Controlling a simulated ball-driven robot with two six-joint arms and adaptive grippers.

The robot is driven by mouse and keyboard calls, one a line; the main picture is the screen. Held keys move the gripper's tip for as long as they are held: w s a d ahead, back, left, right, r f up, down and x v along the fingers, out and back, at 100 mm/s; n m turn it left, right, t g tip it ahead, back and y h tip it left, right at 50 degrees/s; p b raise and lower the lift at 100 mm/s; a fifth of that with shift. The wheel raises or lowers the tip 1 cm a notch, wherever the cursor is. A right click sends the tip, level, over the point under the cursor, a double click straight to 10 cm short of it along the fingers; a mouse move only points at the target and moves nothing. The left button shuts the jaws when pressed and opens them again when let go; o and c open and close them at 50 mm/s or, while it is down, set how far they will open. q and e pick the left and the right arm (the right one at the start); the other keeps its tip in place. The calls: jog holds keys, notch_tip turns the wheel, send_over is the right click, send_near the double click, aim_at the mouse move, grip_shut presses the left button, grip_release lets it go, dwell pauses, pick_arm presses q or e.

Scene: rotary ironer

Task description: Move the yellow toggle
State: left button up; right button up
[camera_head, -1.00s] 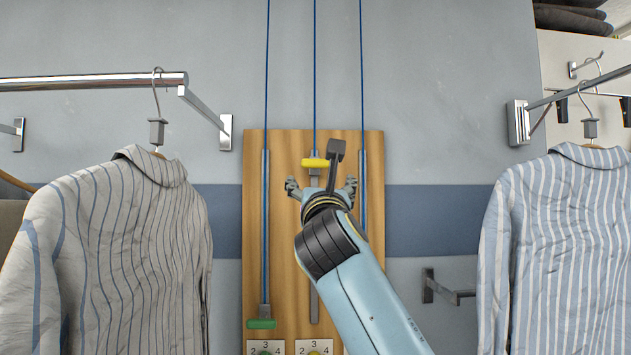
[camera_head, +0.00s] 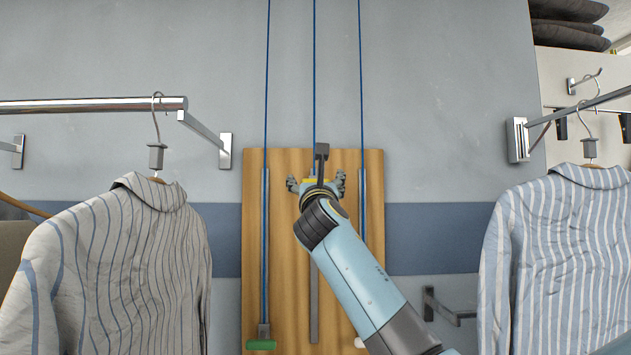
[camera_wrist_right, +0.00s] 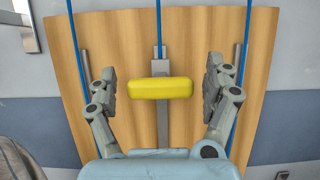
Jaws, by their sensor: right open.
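The yellow toggle (camera_wrist_right: 160,89) is a rounded bar on a vertical slot in the wooden board, with a blue cord running up from it. In the right wrist view it lies between my right gripper's two spread fingers, with a gap on each side. In the head view my right gripper (camera_head: 316,184) is open in front of the upper middle of the board and hides most of the toggle. I cannot tell how deep the fingers reach around it. My left gripper is not in view.
A green toggle (camera_head: 262,345) sits low on the left slot, and a white one (camera_head: 360,343) low on the right. Striped shirts hang on the left (camera_head: 120,265) and right (camera_head: 565,255). Metal rails (camera_head: 90,106) flank the board (camera_head: 285,240).

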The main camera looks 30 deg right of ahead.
jog(key=c, duration=1.7)
notch_tip(320, 180, down, 35)
jog(key=b, duration=2.4)
jog(key=o, duration=1.6)
jog(key=shift+o, duration=0.5)
jog(key=shift+r, duration=0.2)
jog(key=shift+s, duration=0.1)
